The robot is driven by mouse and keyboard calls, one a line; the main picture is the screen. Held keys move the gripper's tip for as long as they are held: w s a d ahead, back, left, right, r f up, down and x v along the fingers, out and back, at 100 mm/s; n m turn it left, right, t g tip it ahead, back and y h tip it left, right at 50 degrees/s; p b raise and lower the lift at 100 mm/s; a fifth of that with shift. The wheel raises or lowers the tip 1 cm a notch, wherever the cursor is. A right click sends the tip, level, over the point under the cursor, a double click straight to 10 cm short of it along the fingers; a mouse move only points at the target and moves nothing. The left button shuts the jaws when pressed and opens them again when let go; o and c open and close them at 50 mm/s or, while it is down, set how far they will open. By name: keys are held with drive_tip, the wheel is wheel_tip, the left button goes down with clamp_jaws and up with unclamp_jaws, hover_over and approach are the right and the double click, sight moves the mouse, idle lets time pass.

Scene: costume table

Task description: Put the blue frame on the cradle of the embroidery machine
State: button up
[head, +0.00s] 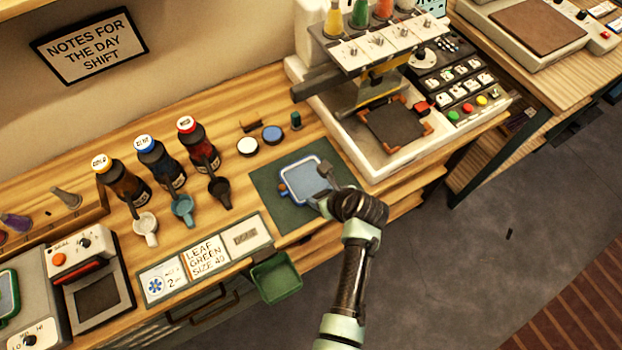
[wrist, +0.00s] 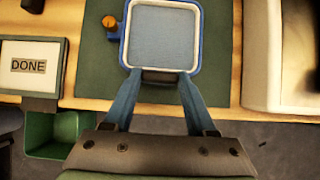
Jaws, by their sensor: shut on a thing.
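The blue frame (head: 299,176), a rounded square with a pale blue-grey panel and an orange knob at one corner, is over the dark green mat (head: 262,199). In the wrist view the frame (wrist: 163,36) sits between the tips of my gripper (wrist: 158,82), which is shut on its near edge. I cannot tell whether the frame touches the mat. The embroidery machine (head: 352,147) stands to the right. Its cradle (head: 393,124), a dark square plate with orange corner brackets, is empty under the needle heads. My gripper (head: 330,195) partly hides the frame's right side in the head view.
Bottles (head: 160,165) with cups before them stand left of the mat. Cards (head: 205,258) and a green bin (head: 277,277) are at the front edge. Two round lids (head: 272,135) lie behind the mat. The machine's white base wall (head: 345,140) rises right of the mat.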

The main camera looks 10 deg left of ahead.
drive_tip(key=shift+r+p, duration=2.55)
drive_tip(key=shift+p, duration=0.15)
